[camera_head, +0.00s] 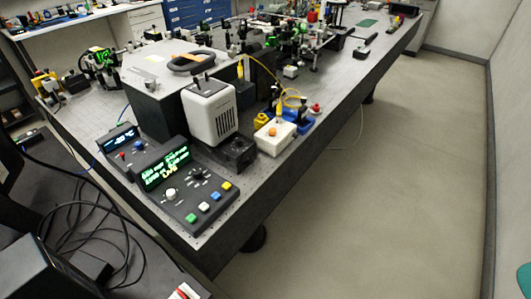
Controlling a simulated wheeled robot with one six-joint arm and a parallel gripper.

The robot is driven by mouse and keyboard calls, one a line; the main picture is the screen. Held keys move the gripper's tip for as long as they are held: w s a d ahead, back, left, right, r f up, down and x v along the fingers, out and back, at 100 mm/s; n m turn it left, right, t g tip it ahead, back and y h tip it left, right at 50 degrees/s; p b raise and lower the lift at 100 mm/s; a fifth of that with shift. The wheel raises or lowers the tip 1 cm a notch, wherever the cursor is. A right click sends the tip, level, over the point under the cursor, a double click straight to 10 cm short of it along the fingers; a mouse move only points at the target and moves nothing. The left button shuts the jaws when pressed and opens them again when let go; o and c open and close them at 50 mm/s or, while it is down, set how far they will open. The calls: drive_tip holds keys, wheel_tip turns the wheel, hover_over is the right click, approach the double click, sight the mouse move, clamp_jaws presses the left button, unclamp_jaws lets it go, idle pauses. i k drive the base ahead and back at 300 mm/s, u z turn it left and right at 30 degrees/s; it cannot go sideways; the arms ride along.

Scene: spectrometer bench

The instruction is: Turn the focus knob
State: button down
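A dark control box (206,196) with a lit green display (166,168) sits at the near end of the long bench. Its sloped panel carries a white round knob (170,194) and a black knob (197,175) with markings around it. A row of coloured buttons, green, white and blue to yellow, lies along its front edge. The labels are too small to read, so I cannot tell which knob is the focus knob. My gripper is not in view.
A smaller display unit (119,140) stands left of the control box. A white vented unit (209,113) and a white box with an orange button (275,137) stand behind it. Floor (400,180) right of the bench is clear.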

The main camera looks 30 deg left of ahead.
sight(238, 140)
drive_tip(key=z, duration=0.65)
drive_tip(key=i, duration=0.65)
drive_tip(key=u, duration=2.55)
